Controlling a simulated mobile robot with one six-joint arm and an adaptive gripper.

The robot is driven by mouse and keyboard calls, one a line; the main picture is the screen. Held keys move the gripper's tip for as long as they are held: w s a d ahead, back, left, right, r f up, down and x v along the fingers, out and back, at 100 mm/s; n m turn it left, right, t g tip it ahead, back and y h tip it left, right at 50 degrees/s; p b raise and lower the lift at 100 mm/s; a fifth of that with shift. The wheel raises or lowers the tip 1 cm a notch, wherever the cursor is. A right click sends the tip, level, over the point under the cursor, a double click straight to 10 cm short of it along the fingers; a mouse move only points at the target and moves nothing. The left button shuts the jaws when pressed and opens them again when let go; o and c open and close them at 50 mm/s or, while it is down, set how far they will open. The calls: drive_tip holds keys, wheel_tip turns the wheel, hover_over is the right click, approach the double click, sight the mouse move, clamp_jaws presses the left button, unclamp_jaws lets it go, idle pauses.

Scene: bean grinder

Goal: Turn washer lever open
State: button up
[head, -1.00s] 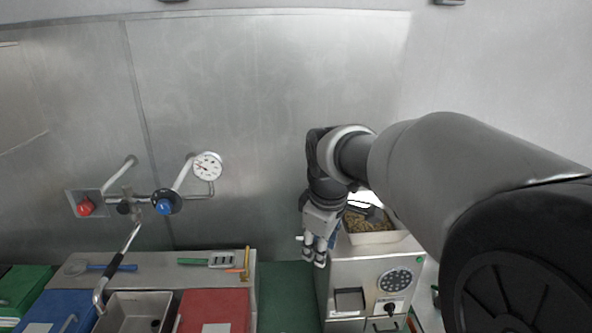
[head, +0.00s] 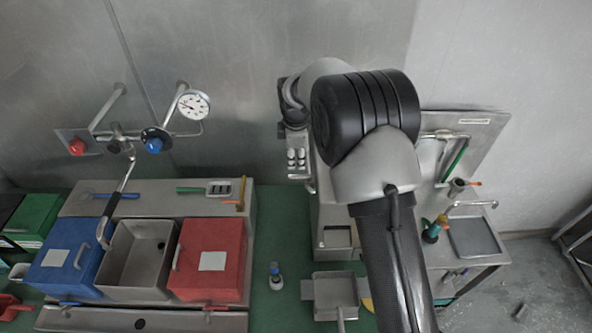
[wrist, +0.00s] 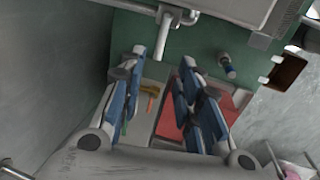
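My gripper (head: 297,162) is open and empty, on the left side of the grinder machine (head: 328,212). In the wrist view the two blue-padded fingers (wrist: 163,60) stand apart with nothing between them. A grey pipe fitting with an elbow and a short stem (wrist: 176,18) sits on the machine's side, just beyond the fingertips and apart from them. It may be the washer lever, but I cannot tell for sure. In the head view a small metal part (head: 310,185) shows just below my gripper. My arm hides much of the machine.
Left are wall pipes with a red knob (head: 77,147), a blue knob (head: 153,145) and a gauge (head: 194,104). Below are a blue box (head: 62,262), a sink (head: 137,285) and a red box (head: 210,285).

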sight(296, 177)
drive_tip(key=f, duration=0.3)
drive_tip(key=w+f, duration=0.1)
drive_tip(key=f, duration=0.2)
drive_tip(key=w+f+p, duration=0.1)
drive_tip(key=f, duration=0.2)
drive_tip(key=shift+f, duration=0.2)
clamp_jaws()
idle(0.4)
